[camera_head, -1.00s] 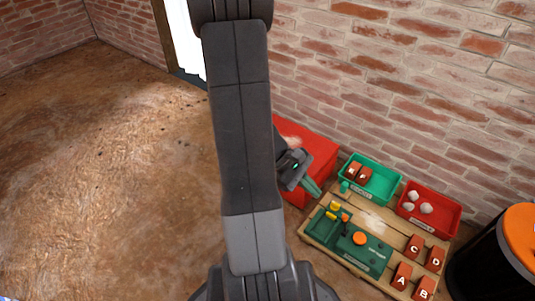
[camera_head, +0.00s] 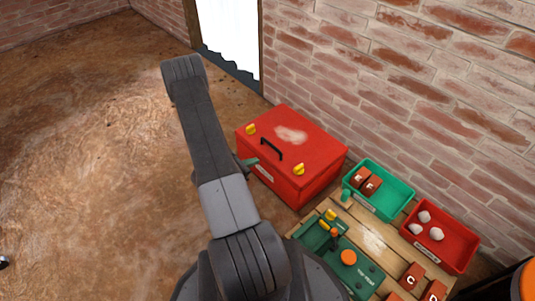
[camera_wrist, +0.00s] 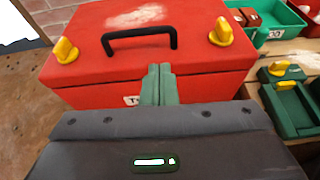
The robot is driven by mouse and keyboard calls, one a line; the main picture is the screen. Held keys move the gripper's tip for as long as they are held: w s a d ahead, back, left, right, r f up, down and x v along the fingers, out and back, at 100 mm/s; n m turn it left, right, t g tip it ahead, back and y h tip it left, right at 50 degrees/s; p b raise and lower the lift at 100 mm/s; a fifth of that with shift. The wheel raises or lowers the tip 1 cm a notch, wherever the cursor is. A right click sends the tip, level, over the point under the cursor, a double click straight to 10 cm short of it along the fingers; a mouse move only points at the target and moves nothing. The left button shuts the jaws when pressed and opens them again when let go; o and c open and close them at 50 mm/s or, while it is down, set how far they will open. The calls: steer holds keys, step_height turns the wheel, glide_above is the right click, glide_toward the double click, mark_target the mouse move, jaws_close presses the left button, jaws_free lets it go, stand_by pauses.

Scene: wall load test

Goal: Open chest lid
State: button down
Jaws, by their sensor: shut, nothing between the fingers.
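The red chest (camera_head: 312,178) stands on the floor against the brick wall, with its lid down. Its lid has a black handle (camera_head: 271,149) and two yellow latches, one at the left (camera_head: 251,129) and one at the right (camera_head: 299,169). Contact with the chest cannot be told.
A wooden pallet (camera_head: 372,237) beside the chest holds a green work board, a green bin (camera_head: 395,204) with lettered blocks and a red bin (camera_head: 455,252) with whitish lumps. A black and orange barrel (camera_head: 528,282) is at the lower right.

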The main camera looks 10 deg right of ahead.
mark_target(270, 160)
steer(key=b+x, duration=0.3)
steer(key=x, duration=0.7)
steer(key=shift+w+a+f+b, duration=0.1)
steer(key=shift+a+f+b, duration=0.05)
steer(key=shift+b, duration=0.15)
